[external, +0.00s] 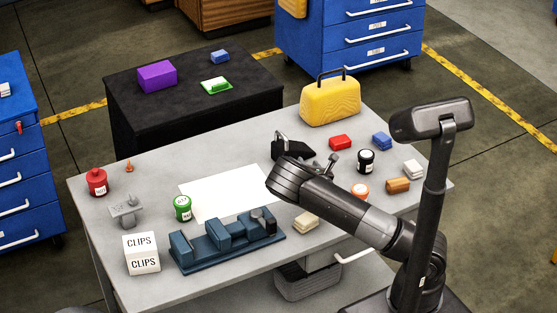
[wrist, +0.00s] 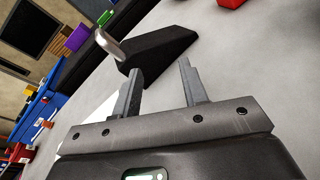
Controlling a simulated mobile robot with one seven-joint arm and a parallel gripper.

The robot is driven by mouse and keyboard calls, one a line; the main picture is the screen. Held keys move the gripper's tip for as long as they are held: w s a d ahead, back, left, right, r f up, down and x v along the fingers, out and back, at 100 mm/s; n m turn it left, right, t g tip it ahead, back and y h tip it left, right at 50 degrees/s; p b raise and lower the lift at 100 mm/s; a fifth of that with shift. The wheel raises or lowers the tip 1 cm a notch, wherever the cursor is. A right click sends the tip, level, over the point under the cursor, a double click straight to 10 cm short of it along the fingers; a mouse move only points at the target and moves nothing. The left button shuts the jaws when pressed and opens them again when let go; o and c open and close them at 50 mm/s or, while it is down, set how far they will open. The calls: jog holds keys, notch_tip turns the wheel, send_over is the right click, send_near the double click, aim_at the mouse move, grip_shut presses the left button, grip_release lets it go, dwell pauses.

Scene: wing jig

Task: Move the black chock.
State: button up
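The black chock (external: 292,149) is a dark wedge on the grey table, right of the white sheet in the external view. In the wrist view the chock (wrist: 158,47) lies just beyond my fingertips, mostly ahead and slightly left. A silvery rounded piece (wrist: 109,44) shows at its left end; I cannot tell if it is attached. My gripper (wrist: 160,78) is open, with a clear gap and nothing between its two fingers. In the external view my gripper (external: 327,163) is close to the chock's right side, partly hidden by my wrist.
A red block (external: 340,142), blue block (external: 381,141) and black jar (external: 366,161) stand right of my gripper. The yellow case (external: 330,102) is behind. A blue fixture (external: 220,248) stands in front left. The white sheet (external: 215,190) is bare at left.

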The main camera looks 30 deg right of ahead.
aim_at(287, 148)
jog(key=a+n+t, duration=0.1)
jog(key=n, duration=0.1)
jog(key=a+r+n+y, duration=0.1)
jog(key=n, duration=0.1)
jog(key=w+a+r+n+t+y, duration=0.1)
jog(key=a+n, duration=0.1)
jog(key=shift+t, duration=0.3)
jog(key=shift+w, duration=0.1)
jog(key=w, duration=0.3)
jog(key=w+d, duration=0.1)
jog(key=w, duration=0.6)
jog(key=shift+w+d+f, duration=0.1)
jog(key=shift+w+d, duration=0.1)
jog(key=shift+w, duration=0.15)
grip_shut()
dwell(0.9)
